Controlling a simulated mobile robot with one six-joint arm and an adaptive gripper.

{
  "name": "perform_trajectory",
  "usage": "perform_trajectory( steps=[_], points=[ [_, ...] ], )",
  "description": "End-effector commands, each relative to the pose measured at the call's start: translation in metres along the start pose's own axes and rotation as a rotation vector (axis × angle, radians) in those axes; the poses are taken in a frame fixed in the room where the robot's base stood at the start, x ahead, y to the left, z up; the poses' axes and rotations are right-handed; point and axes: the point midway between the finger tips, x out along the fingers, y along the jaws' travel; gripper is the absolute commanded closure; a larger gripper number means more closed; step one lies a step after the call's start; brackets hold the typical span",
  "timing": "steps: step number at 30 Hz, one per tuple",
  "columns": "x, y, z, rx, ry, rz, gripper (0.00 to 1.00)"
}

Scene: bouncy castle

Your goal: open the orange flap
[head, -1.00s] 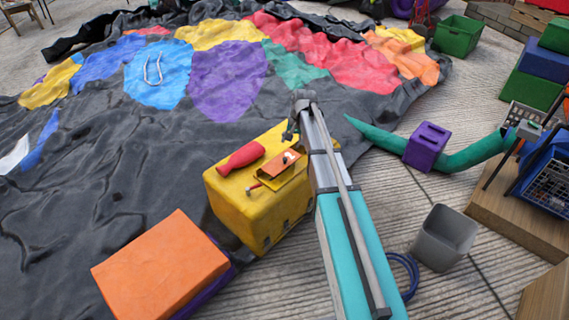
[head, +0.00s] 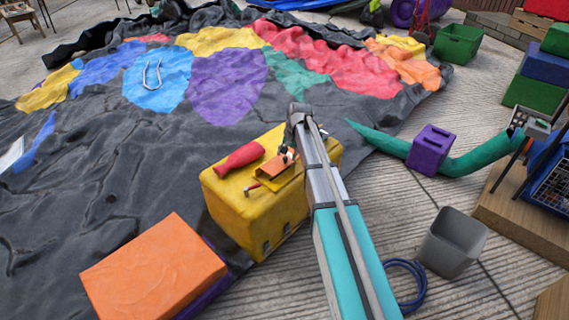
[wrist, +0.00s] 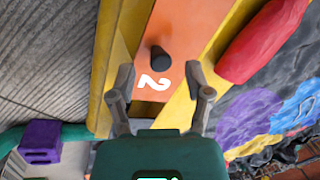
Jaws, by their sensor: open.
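The orange flap (head: 271,169) lies on top of the yellow block (head: 235,193), in a yellow surround. In the wrist view the flap (wrist: 178,28) carries a white "2" and a dark round knob (wrist: 158,60). A dark strip shows at the flap's near edge, and I cannot tell how far the flap is raised, if at all. My gripper (wrist: 159,76) is open, its fingers on either side of the knob's line and the "2"; contact is not clear. In the head view my gripper (head: 287,153) is over the flap's far right part and hides some of it.
A red bottle-like object (head: 239,158) lies on the block left of the flap. A small red-tipped handle (head: 253,188) sticks out at the near side. An orange block (head: 152,265) stands at front left, a grey bin (head: 452,242) at right.

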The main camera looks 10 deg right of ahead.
Motion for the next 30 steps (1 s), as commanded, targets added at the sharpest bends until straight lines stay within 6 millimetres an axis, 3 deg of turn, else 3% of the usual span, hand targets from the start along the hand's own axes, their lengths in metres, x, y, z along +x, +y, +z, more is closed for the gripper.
perform_trajectory(
  steps=[9, 24, 30],
  points=[
    [0.021, 0.001, 0.0, 0.001, 0.0, 0.0, 0.35],
    [0.024, 0.001, 0.0, 0.001, 0.0, 0.0, 0.35],
    [0.024, 0.001, 0.0, 0.001, 0.0, 0.0, 0.72]
  ],
)
